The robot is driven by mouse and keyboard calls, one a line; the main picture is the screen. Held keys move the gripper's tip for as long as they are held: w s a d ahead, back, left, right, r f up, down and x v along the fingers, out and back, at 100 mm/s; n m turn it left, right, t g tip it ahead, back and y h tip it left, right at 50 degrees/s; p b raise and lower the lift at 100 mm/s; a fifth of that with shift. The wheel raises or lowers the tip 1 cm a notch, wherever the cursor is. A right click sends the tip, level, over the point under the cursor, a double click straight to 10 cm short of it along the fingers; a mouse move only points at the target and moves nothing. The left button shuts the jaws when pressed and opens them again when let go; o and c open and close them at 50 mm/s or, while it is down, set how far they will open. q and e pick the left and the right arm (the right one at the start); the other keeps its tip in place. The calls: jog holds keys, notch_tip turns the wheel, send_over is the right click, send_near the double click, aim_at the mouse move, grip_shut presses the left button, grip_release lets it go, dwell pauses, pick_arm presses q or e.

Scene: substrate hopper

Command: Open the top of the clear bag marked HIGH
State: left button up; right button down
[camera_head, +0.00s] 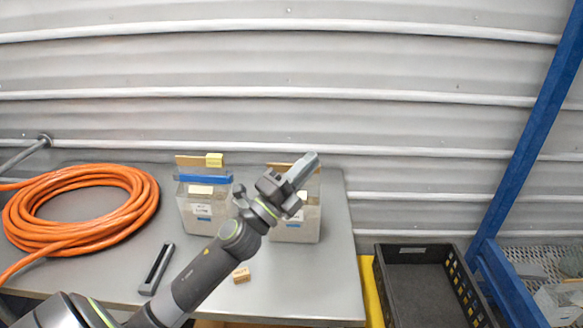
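Two clear bags stand upright on the grey table. The left bag (206,218) has a blue strip (204,179) across its top, a wooden piece and a yellow block above it, and a label on its front. The right bag (297,228) also has a label and a wooden piece behind its top. The labels are too small to read, so I cannot tell which is marked HIGH. My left gripper (298,172) is in front of the right bag's top and hides part of it. Whether its fingers are apart or touch the bag is unclear. My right gripper is out of view.
A coiled orange hose (140,205) lies on the table (320,290) at the left. A grey slotted tool (157,268) and a small tan block (241,275) lie in front of the bags. A black crate (425,305) and a blue frame (528,140) stand right of the table.

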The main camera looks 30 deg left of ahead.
pick_arm(q)
jog(key=w+d+r+m+g+h, duration=0.15)
jog(key=d+m+g+h, duration=0.35)
jog(key=m, duration=0.5)
jog(key=d+r+m+g+h, duration=0.25)
jog(key=m+g+h, duration=0.4)
jog(key=m, duration=0.35)
jog(key=a+r+m+g+y, duration=0.2)
jog(key=a+m+g+y, duration=0.1)
jog(key=a+y, duration=0.6)
jog(key=a+r+m+g+y, duration=0.2)
jog(key=a+m+g+y, duration=0.15)
jog(key=a+y, duration=0.55)
jog(key=h+b, duration=0.3)
jog(key=b, duration=0.1)
send_near(290, 165)
jog(key=shift+n+y, duration=0.25)
jog(key=shift+n, duration=0.1)
jog(key=p+x, duration=0.1)
jog(key=x, duration=0.2)
jog(key=p+x, duration=0.1)
jog(key=x, duration=0.2)
jog(key=p+x, duration=0.1)
jog(key=x, duration=0.2)
jog(key=shift+w+d+f, duration=0.15)
jog(key=shift+d, duration=0.15)
jog(key=shift+w+d+f, duration=0.1)
jog(key=shift+w+f, duration=0.1)
jog(key=shift+f, duration=0.4)
